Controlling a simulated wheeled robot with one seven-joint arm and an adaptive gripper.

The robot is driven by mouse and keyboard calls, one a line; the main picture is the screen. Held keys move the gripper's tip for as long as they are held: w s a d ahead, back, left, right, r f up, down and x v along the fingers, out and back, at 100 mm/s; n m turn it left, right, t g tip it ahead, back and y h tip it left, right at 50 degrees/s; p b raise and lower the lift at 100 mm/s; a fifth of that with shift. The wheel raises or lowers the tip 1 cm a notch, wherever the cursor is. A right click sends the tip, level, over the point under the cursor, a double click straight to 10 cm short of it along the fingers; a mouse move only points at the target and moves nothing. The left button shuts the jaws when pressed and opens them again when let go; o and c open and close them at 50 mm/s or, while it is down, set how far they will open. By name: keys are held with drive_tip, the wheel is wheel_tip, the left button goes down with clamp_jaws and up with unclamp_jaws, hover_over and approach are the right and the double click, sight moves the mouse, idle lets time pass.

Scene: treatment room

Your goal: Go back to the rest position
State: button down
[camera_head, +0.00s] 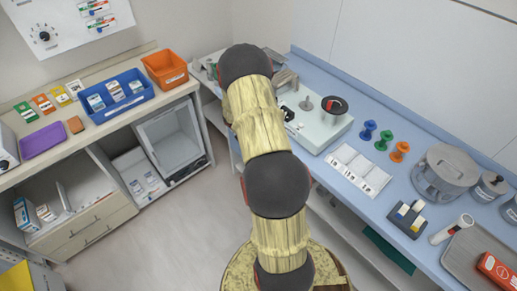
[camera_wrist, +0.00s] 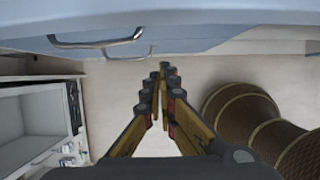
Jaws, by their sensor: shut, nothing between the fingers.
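My gripper (camera_wrist: 163,85) shows in the wrist view with its fingers together and nothing between them. It points along below a light blue counter edge, with the floor behind it. In the head view my arm rises in the middle and bends away toward the back corner. The gripper itself is hidden behind the arm there. The blue counter (camera_head: 407,206) runs along the right side, and the arm's far part is close to its back left end.
An open-fronted cabinet (camera_head: 172,137) and a shelf with a blue bin (camera_head: 120,110) and an orange bin (camera_head: 165,68) stand at the left. A white device (camera_head: 318,130), several colored pegs and a grey round container (camera_head: 441,172) stand on the counter. Floor (camera_head: 185,215) is free left of my arm.

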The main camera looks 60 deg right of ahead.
drive_tip(key=shift+a+r, duration=0.15)
drive_tip(key=shift+r, duration=0.1)
